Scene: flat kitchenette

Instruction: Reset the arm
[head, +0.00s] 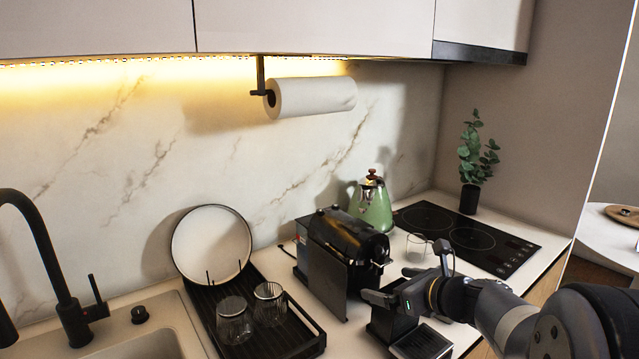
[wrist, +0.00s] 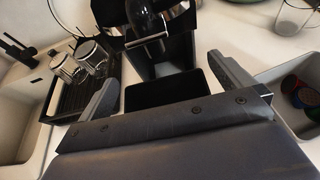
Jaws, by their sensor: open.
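My gripper (head: 388,287) is in front of the black coffee machine (head: 347,236) in the head view, above its drip tray (head: 421,342). In the wrist view my gripper (wrist: 163,80) has its two fingers spread wide apart, with nothing held between them. The coffee machine (wrist: 160,45) shows beyond and between the fingers there. My arm reaches in from the lower right of the head view. I cannot tell whether the gripper touches the machine.
A dark dish rack (head: 290,340) with two glasses and a plate (head: 211,245) stands left of the machine, beside the sink (head: 150,335). A clear glass cup (head: 416,247), green kettle (head: 371,206), cooktop (head: 466,238) and plant (head: 477,150) are behind. A bin with colored capsules (wrist: 300,92) is right.

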